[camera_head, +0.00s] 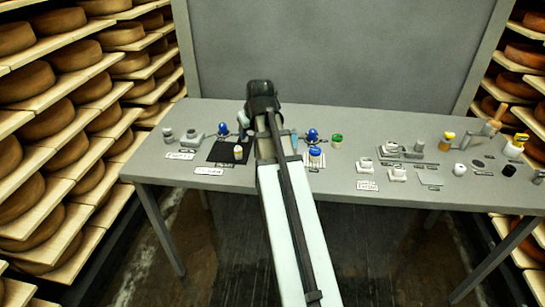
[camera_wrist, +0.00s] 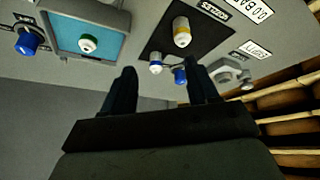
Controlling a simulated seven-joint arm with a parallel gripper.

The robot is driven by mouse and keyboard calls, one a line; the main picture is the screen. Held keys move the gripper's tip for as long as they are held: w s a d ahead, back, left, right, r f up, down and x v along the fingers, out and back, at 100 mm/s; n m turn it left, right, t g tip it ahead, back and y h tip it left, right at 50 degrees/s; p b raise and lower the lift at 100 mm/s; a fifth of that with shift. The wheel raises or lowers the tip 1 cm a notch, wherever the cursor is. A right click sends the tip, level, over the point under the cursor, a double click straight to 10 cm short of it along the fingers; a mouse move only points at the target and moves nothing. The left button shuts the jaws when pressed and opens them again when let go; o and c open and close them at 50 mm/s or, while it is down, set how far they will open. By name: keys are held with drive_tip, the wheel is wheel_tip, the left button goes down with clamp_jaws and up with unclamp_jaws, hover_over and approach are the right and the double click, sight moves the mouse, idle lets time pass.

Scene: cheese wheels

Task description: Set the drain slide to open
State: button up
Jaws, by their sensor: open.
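No part is readable as a drain slide in either view; I cannot tell which fixture it is. My gripper (camera_wrist: 159,68) is open, its two dark fingers pointing over the table in the wrist view. A small blue-and-white knob (camera_wrist: 156,66) and a blue piece (camera_wrist: 180,75) show between the fingers, apparently beyond the tips. A grey-white fixture (camera_wrist: 231,75) lies to the right of the fingers; it seems to be the pale one at the left of the table in the head view (camera_head: 192,139). My arm hides the gripper's fingers in the head view.
A black mat (camera_head: 217,154) carries a yellow-topped vial (camera_wrist: 182,32). A blue tray (camera_wrist: 65,34) holds a green-topped piece (camera_wrist: 88,43). Blue knobs (camera_head: 312,134), a green jar (camera_head: 337,140) and several small white fixtures (camera_head: 365,165) stand on the grey table (camera_head: 345,116). Cheese shelves flank it.

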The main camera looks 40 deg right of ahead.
drive_tip(key=s+d+r+g, duration=0.15)
drive_tip(key=s+d, duration=0.25)
drive_tip(key=s, duration=0.6)
drive_tip(key=shift+m+y, duration=0.3)
drive_tip(key=shift+y, duration=0.1)
drive_tip(key=shift+w+x, duration=0.15)
drive_tip(key=shift+x, duration=3.15)
drive_tip(key=shift+w+x, duration=0.2)
drive_tip(key=shift+x, duration=3.1)
drive_tip(key=shift+r, duration=0.1)
clamp_jaws()
